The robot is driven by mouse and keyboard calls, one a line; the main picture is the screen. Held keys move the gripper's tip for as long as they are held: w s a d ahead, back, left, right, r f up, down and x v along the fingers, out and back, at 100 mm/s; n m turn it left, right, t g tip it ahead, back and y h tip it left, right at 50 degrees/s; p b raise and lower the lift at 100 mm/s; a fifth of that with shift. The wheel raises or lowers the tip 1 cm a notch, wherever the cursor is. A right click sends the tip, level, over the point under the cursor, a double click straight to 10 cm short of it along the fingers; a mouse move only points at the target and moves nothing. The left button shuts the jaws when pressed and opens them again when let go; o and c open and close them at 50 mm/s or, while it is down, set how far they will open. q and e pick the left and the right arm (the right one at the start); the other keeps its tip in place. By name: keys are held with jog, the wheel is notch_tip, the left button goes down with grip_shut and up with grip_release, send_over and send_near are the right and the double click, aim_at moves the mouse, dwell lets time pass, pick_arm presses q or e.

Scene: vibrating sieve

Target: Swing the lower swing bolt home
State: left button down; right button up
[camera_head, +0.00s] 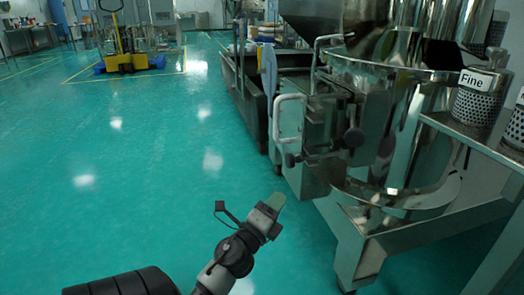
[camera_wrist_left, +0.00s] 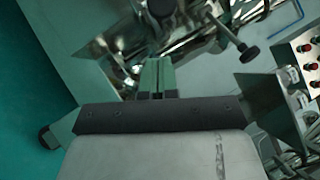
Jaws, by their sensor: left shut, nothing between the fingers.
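A steel machine housing (camera_head: 325,125) stands at the right of centre in the head view. Two dark round knobs show on its front: one (camera_head: 353,137) at the right and a lower one (camera_head: 291,160) at the left edge. The wrist view shows a black knob on a steel rod (camera_wrist_left: 249,53) sticking out, and another dark knob (camera_wrist_left: 161,8) at the top edge. I cannot tell for sure which is the lower swing bolt. My left gripper (camera_head: 278,201) is below and in front of the knobs, apart from them. Its green fingers (camera_wrist_left: 157,76) are together and empty.
A steel frame leg (camera_head: 355,255) and lower beam stand right of my left gripper. A pale U-shaped handle (camera_head: 277,118) juts out above it. A basket labelled Fine (camera_head: 475,105) stands on a shelf at right.

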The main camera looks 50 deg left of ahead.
pick_arm(q)
jog(key=v, duration=0.5)
jog(key=shift+s+a+f, duration=0.1)
jog(key=shift+s+a, duration=0.05)
jog(key=shift+s, duration=0.2)
